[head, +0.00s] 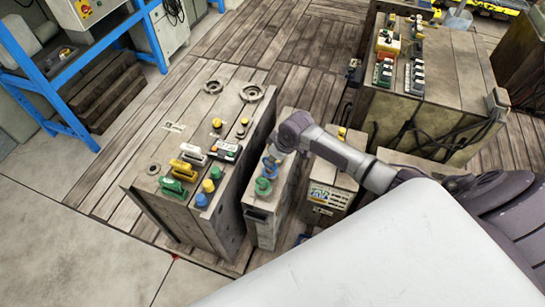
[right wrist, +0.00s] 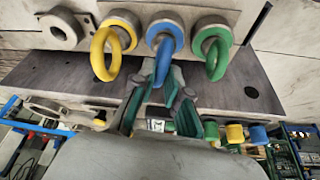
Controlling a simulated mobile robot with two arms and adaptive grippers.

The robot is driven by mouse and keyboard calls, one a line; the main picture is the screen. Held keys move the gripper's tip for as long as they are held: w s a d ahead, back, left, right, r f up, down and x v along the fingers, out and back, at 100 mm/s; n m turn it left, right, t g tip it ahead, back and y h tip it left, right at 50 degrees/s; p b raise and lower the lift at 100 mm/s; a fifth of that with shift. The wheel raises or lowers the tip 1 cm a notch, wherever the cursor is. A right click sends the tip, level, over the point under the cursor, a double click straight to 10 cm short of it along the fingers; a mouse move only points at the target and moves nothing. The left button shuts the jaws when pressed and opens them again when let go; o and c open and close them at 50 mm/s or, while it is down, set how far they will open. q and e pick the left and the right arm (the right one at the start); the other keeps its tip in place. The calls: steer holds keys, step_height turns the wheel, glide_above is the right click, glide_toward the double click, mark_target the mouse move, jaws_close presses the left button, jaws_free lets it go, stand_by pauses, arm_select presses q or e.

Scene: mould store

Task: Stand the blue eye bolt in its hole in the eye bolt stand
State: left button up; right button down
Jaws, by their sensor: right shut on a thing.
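The blue eye bolt (head: 269,166) is upright on the narrow eye bolt stand (head: 262,214), next to the green eye bolt (head: 263,187). In the right wrist view the blue eye bolt (right wrist: 164,38) stands in a row between the yellow eye bolt (right wrist: 112,42) and the green one (right wrist: 212,45). My right gripper (right wrist: 160,84) is shut on the blue ring's near edge; in the head view it is largely hidden behind its own arm. The blue collar looks level with its neighbours, but its shank is hidden, so I cannot tell how deep it sits. My left gripper is out of view.
A large mould block (head: 155,195) with coloured knobs and clamps stands close left of the stand. A box with labels (head: 328,195) stands close right. A bigger block (head: 440,80) with cables is at the back right. Planked floor is free behind.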

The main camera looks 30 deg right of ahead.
steer(key=shift+f, duration=0.5)
stand_by(0.7)
steer(key=c, duration=1.1)
jaws_free()
steer(key=v, duration=1.2)
